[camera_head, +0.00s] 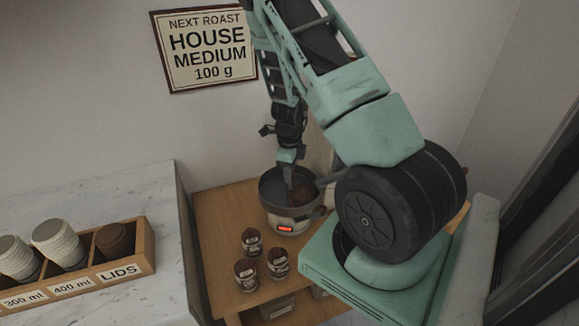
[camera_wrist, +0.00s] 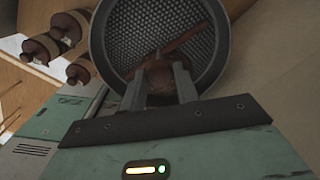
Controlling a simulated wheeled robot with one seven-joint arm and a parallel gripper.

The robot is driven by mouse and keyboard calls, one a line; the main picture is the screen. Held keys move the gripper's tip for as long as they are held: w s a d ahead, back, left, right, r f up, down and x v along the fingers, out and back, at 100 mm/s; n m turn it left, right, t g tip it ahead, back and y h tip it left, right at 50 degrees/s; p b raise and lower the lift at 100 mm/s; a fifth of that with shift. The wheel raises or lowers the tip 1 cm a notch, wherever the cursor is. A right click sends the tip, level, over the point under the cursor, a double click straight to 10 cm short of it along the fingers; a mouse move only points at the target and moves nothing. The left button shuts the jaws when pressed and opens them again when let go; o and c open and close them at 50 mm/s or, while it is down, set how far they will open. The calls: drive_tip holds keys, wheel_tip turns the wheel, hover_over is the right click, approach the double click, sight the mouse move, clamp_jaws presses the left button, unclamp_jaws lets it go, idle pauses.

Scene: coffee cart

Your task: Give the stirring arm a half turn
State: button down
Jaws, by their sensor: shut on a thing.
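The round dark cooling pan (camera_head: 266,188) sits on top of a pale machine with a red lit display (camera_head: 286,228). In the wrist view the pan (camera_wrist: 98,42) has a perforated floor. The stirring arm (camera_wrist: 190,38) is a brown bar across the pan, slanting from lower left to upper right. Its round brown hub (camera_wrist: 156,73) is between the fingers of my gripper (camera_wrist: 160,86). My gripper is shut on it. In the head view my gripper (camera_head: 289,178) reaches down into the pan; the stirring arm is mostly hidden there.
Several brown labelled jars (camera_head: 250,262) stand on the wooden shelf (camera_head: 220,210) in front of the machine. A cup-and-lid holder (camera_head: 130,262) stands on the marble counter (camera_head: 140,195) at left. A sign (camera_head: 207,48) reading "House Medium 100 g" hangs on the wall.

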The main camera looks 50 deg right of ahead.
drive_tip(key=m+p, duration=0.2)
drive_tip(key=m, duration=0.1)
drive_tip(key=shift+r+m, duration=0.15)
drive_tip(key=shift+m, duration=0.25)
drive_tip(key=m+p, duration=0.2)
drive_tip(key=m, duration=0.1)
drive_tip(key=shift+m+p, duration=0.3)
drive_tip(key=shift+p, duration=0.05)
drive_tip(key=m+p, duration=0.3)
drive_tip(key=m, duration=0.1)
drive_tip(key=shift+m+p, duration=1)
drive_tip(key=shift+m, duration=0.6)
drive_tip(key=c, duration=1.1)
unclamp_jaws()
drive_tip(key=shift+o, duration=0.2)
wheel_tip(320, 180, up, 17)
